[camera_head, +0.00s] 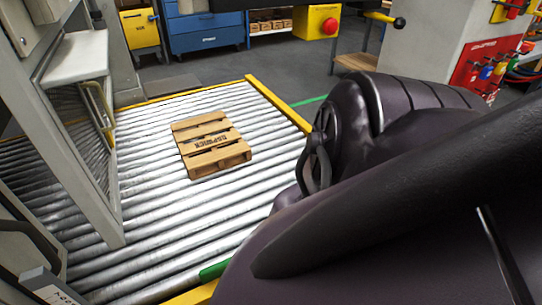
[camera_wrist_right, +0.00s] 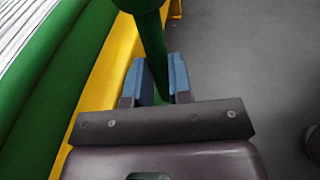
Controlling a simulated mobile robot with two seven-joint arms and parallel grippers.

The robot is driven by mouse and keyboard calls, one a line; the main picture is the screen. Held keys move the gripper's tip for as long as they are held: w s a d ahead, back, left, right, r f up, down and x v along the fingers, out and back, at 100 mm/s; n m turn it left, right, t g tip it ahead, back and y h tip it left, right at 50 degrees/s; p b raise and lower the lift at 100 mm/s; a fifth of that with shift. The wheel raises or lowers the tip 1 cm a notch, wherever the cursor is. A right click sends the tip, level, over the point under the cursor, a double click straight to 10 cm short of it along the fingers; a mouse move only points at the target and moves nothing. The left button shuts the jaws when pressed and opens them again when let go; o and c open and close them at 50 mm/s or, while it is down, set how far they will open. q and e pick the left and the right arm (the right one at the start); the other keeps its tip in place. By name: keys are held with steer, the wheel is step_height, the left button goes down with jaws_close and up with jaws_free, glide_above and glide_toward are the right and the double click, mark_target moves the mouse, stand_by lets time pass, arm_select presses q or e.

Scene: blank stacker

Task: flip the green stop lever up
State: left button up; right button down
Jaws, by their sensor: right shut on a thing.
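The green stop lever (camera_wrist_right: 152,38) is a dark green rod that rises beside a yellow rail in the right wrist view. My right gripper (camera_wrist_right: 157,76) has blue finger pads, one on each side of the rod, and is shut on it. The lever's top runs out of the picture. In the head view my dark arm covers the right gripper and most of that near corner. A short green part (camera_head: 214,270) shows beside the arm; I cannot tell whether it is the lever. My left gripper is not in view.
A wooden pallet (camera_head: 211,142) lies flat on the roller conveyor (camera_head: 150,245). A yellow rail (camera_head: 278,107) edges the rollers; a long green bar (camera_wrist_right: 45,85) runs beside it in the wrist view. Grey machine frames stand at left.

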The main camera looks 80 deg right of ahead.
stand_by(0.5)
steer(key=c, duration=1)
jaws_free()
steer(key=shift+c, duration=0.2)
steer(key=v, duration=1)
steer(key=shift+w+a, duration=0.3)
